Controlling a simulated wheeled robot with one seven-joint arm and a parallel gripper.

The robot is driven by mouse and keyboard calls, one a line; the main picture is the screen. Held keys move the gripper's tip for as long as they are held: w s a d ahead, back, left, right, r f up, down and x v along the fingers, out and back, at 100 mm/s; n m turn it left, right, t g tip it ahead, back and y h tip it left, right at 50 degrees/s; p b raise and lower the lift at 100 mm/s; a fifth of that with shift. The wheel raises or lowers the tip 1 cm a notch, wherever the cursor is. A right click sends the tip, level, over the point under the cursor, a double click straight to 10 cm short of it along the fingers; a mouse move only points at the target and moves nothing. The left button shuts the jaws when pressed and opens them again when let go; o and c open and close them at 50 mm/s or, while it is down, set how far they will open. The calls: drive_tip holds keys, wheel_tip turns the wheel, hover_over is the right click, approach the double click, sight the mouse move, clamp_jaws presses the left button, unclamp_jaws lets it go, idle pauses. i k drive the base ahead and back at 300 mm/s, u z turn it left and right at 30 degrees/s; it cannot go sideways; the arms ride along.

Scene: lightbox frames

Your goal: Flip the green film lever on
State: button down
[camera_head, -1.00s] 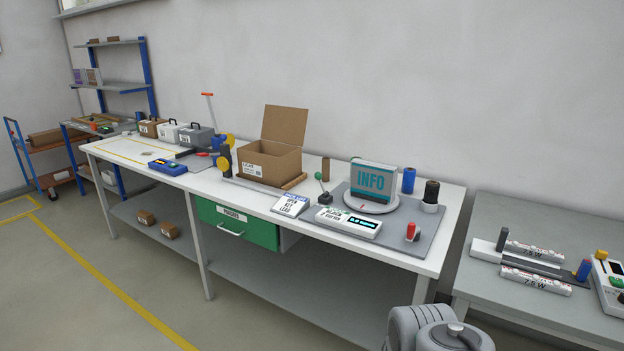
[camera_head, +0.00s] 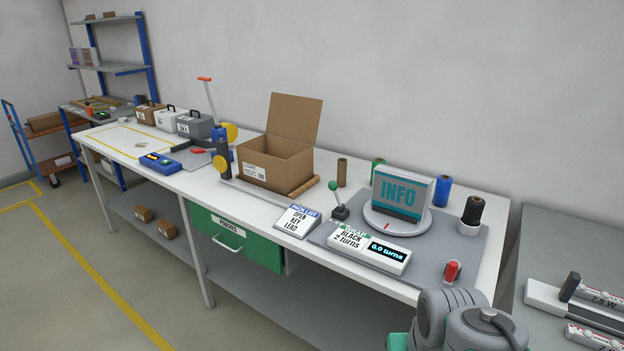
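A lever with a green ball knob (camera_head: 333,186) stands on a small dark base at the left edge of the grey mat, its stick leaning up and left. Behind the turntable, a green film roll (camera_head: 377,167) is partly hidden by the INFO block. A blue roll (camera_head: 441,191) and a black roll (camera_head: 473,211) stand to the right. The INFO block (camera_head: 398,190) sits on a round grey turntable (camera_head: 370,214). A display box (camera_head: 366,249) in front reads "WRAP BLACK 2 turns" and "0.0 turns". My gripper is not in view; only my grey arm links show at the bottom.
An open cardboard box (camera_head: 270,165) stands left of the lever, with a pick list sign (camera_head: 297,220) in front. A red-topped knob (camera_head: 452,271) stands on the mat's right front. A green drawer (camera_head: 234,239) hangs under the white table. A second grey table is at right.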

sight(333, 185)
drive_tip(key=u, duration=0.5)
drive_tip(key=i, duration=0.7)
drive_tip(key=u, duration=1.05)
drive_tip(key=i, duration=0.3)
drive_tip(key=u, duration=0.25)
